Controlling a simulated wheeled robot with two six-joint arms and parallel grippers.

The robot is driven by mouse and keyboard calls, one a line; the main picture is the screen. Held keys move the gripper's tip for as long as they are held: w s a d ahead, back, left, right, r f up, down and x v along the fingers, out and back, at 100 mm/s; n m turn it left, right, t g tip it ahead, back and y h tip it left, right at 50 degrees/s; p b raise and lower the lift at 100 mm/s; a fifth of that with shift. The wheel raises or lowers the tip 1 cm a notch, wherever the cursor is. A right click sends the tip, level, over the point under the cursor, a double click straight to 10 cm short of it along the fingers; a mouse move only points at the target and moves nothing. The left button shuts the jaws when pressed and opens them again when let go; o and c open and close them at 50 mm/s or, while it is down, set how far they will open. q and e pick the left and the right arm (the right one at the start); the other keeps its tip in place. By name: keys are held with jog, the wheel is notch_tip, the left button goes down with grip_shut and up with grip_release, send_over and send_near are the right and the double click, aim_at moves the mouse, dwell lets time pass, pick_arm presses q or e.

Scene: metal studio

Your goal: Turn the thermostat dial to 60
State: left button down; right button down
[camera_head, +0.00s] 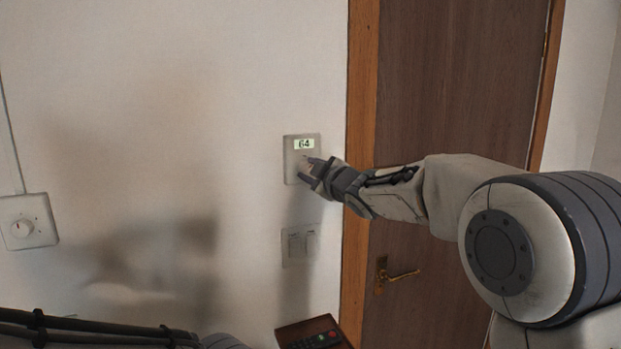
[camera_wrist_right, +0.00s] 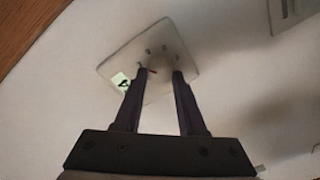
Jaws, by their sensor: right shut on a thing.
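The thermostat (camera_head: 291,155) is a pale plate on the wall left of the door frame. Its small lit display (camera_head: 304,144) reads 64. My right gripper (camera_head: 308,170) reaches in from the right and is shut on the thermostat dial, which my fingers mostly hide in the head view. In the right wrist view the thermostat plate (camera_wrist_right: 178,45) shows tilted, with the dial (camera_wrist_right: 162,64) between the fingertips of the right gripper (camera_wrist_right: 162,75). A small red mark shows beside the dial. My left gripper is not in view; only part of my left arm shows at the bottom left.
A light switch plate (camera_head: 300,245) is on the wall below the thermostat. Another wall dial (camera_head: 27,223) is at the far left. A brown door (camera_head: 450,90) with a brass handle (camera_head: 398,276) is at the right. A small stand (camera_head: 287,333) bears a remote (camera_head: 318,340).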

jog(key=shift+n, duration=0.5)
jog(key=shift+c, duration=2.4)
grip_release()
jog(key=shift+s, duration=0.1)
jog(key=shift+s+d+b, duration=0.2)
jog(key=shift+s+b, duration=0.1)
jog(key=shift+b, duration=0.1)
jog(key=b+v, duration=0.1)
jog(key=v, duration=0.8)
jog(key=shift+s+d+b, duration=0.15)
jog(key=shift+s+b, duration=0.1)
jog(key=shift+b, duration=0.15)
